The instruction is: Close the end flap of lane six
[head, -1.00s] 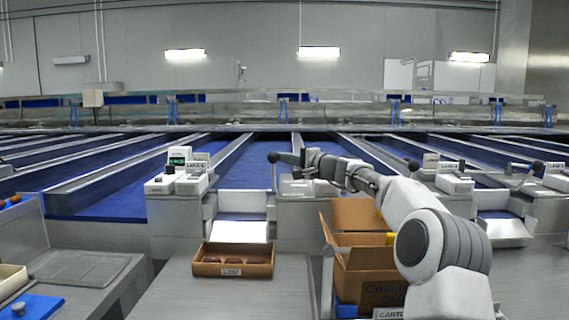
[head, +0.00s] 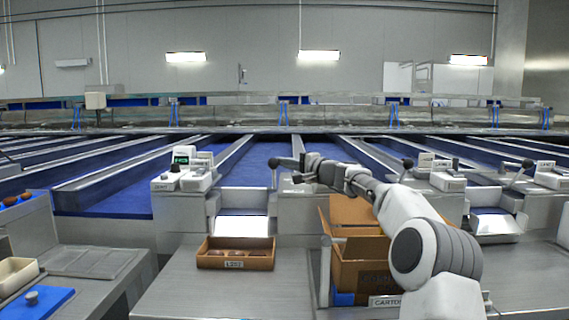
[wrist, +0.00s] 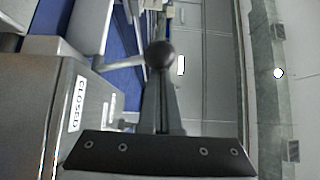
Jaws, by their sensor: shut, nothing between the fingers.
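A lever with a black ball knob (head: 273,162) stands upright beside the lane end left of my arm. The knob (wrist: 160,54) also shows in the wrist view, with its grey rod running left. My gripper (head: 287,162) is shut and empty, its fingers pointing at the knob from the right. In the wrist view the closed fingers (wrist: 161,90) end right at the knob; I cannot tell whether they touch it. A pale end flap (head: 242,227) slopes down at this lane's end, above a brown tray. A "CLOSED" label (wrist: 77,103) is on the housing. I cannot read a lane number.
The brown tray (head: 208,262) holds several dates below the flap. An open carton (head: 362,277) stands under my forearm. A control box (head: 183,182) is left of the lever. Another pale flap (head: 497,228) and levers are at right. Steel counter (head: 200,295) is clear in front.

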